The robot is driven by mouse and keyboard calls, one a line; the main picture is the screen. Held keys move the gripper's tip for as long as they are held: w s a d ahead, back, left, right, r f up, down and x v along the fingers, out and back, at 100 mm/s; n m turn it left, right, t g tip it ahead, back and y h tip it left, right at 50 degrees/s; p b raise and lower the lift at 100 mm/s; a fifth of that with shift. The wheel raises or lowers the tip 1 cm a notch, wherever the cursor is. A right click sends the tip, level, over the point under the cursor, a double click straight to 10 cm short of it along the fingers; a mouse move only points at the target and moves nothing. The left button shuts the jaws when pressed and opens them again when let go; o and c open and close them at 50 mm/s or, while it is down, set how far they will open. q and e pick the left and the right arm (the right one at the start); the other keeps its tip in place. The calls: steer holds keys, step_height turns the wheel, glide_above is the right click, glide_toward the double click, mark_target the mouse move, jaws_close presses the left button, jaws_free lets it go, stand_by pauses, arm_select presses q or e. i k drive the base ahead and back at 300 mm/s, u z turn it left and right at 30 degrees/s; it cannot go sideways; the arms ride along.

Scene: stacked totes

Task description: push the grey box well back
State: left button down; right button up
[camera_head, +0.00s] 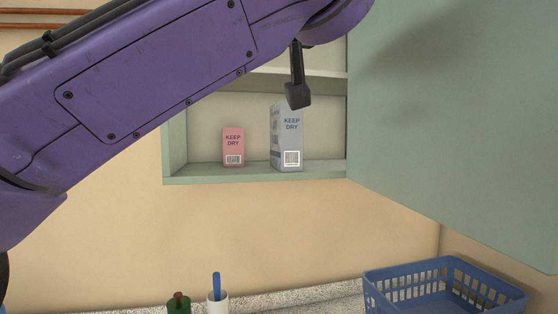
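The grey box (288,140) stands upright on the lower shelf of a wall cabinet. It carries the words "KEEP DRY" and a barcode on its front. My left arm crosses the view from the left, and its gripper (297,95) points down at the box's top right corner, covering part of it. I cannot tell whether it touches the box or is in front of it. Its fingers show as one dark shape, so their opening is unclear. My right gripper is not in view.
A smaller pink box (233,147) stands left of the grey box, with a gap between. The green cabinet (255,175) has a large open door (455,120) at right. Below are a blue basket (440,285), a white cup (218,301) and a green container (179,306).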

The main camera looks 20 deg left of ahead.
mark_target(286, 124)
steer(key=k, duration=0.95)
